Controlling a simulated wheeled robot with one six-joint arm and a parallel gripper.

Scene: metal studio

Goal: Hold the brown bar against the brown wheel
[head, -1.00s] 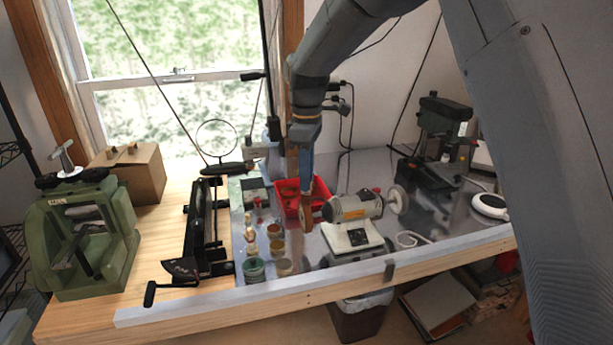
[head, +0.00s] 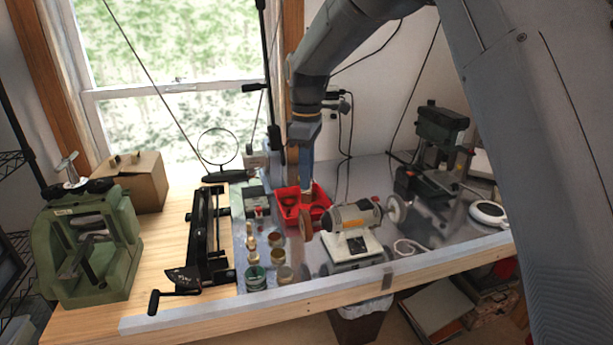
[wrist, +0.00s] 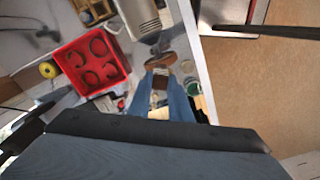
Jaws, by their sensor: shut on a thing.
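The brown wheel (head: 305,225) is on the left end of the bench grinder (head: 352,216), which stands on the bench. It also shows in the wrist view (wrist: 160,60). Most of the bar is hidden between the fingers in the head view.
The red tray (head: 288,207) lies behind the grinder. Several small jars (head: 255,278) stand left of the wheel. A white wheel (head: 396,209) is on the grinder's right end.

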